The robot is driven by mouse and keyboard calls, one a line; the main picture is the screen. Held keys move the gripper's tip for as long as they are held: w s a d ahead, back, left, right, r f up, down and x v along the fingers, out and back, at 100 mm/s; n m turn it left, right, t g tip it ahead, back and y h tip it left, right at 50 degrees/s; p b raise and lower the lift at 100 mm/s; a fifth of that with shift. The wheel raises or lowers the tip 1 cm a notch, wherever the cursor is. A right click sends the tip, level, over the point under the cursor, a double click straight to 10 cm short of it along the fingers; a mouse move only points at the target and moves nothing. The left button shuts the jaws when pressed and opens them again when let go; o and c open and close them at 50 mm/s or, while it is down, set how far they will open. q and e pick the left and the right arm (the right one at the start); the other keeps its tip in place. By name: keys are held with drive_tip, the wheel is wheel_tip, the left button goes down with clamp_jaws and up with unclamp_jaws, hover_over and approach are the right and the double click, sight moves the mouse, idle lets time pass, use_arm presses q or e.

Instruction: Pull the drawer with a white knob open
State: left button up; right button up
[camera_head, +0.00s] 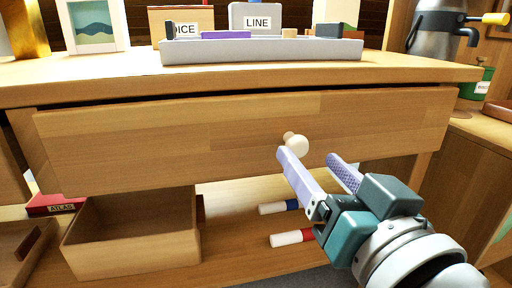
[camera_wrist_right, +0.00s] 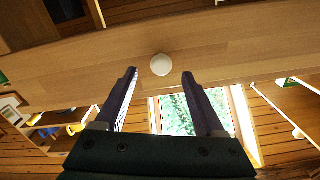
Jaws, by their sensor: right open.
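The drawer (camera_head: 200,135) has a wide wooden front under the tabletop, with a round white knob (camera_head: 296,142) near its middle. A dark gap runs along the front's top edge; I cannot tell how far out the drawer stands. My right gripper (camera_head: 310,155) is open just in front of the knob, with its fingers pointing at the drawer. In the right wrist view the knob (camera_wrist_right: 161,64) sits between and slightly beyond the fingertips (camera_wrist_right: 160,74), with space on both sides. The drawer front (camera_wrist_right: 230,62) spans that view. My left gripper is not in view.
On the tabletop stand a grey tray (camera_head: 262,51), a framed picture (camera_head: 95,25) and labelled boxes. Below are an open wooden box (camera_head: 130,250), a red book (camera_head: 55,204) and two white cylinders (camera_head: 290,238) with coloured ends. A grey pot (camera_head: 437,32) stands at right.

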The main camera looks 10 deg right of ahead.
sight(300, 150)
drive_tip(key=w, duration=0.5)
drive_tip(key=shift+w+a+b, duration=0.15)
drive_tip(key=shift+b, duration=0.15)
drive_tip(key=shift+c, duration=0.3)
clamp_jaws()
idle(0.8)
